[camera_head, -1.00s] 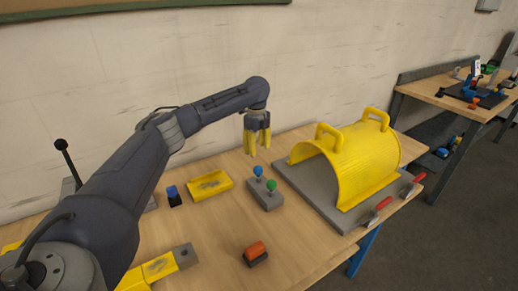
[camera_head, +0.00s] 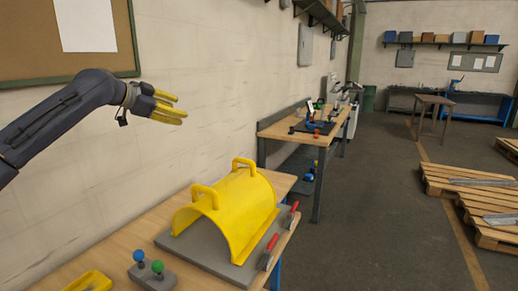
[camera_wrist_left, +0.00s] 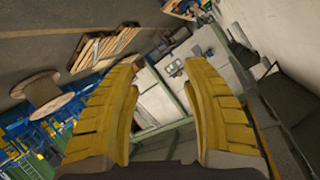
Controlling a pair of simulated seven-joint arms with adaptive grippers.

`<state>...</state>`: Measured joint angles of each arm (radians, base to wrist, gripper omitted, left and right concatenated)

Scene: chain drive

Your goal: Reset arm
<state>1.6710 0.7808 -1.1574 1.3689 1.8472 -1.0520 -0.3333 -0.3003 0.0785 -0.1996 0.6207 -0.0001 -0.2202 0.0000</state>
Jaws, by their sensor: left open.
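My left gripper (camera_head: 170,107) is raised in the air in front of the wall, at the left of the head view, well above the workbench. Its yellow fingers point right. In the left wrist view the two fingers of the left gripper (camera_wrist_left: 165,110) stand wide apart with nothing between them. My right gripper does not show in either view.
Below is a wooden workbench (camera_head: 118,226) with a yellow curved cover (camera_head: 240,210) on a grey plate (camera_head: 205,255), red-handled clamps (camera_head: 270,250), and a block with blue and green knobs (camera_head: 150,274). A yellow tray (camera_head: 90,283) is cut off at the bottom. A second bench (camera_head: 277,130) stands behind.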

